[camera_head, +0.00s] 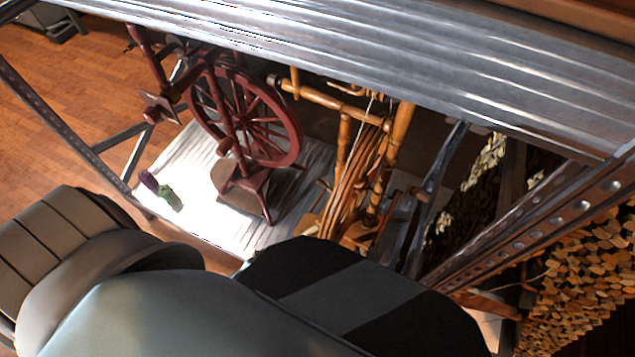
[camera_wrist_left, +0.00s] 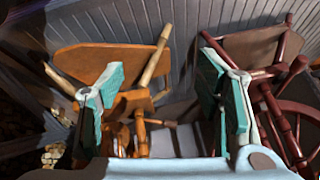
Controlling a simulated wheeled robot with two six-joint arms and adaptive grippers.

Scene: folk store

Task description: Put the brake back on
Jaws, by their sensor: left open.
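A dark red spinning wheel (camera_head: 262,110) stands on a metal shelf (camera_head: 205,218) in the head view. A lighter wooden spinning wheel (camera_head: 345,165) stands to its right. I cannot tell which part is the brake. In the left wrist view, my left gripper (camera_wrist_left: 162,62) is open, its two teal fingers apart with nothing held between them. The lighter wooden piece (camera_wrist_left: 98,62) shows behind the left finger, and the red wheel (camera_wrist_left: 290,112) shows at the right, partly behind the right finger. My right gripper is in neither view.
A corrugated metal shelf (camera_head: 400,70) hangs above both wheels. Perforated metal posts (camera_head: 560,220) stand at the right and left. Stacked firewood (camera_head: 572,260) is at the right. A small green and purple object (camera_head: 165,192) lies on the lower shelf. Wooden floor (camera_head: 75,70) is open at the upper left.

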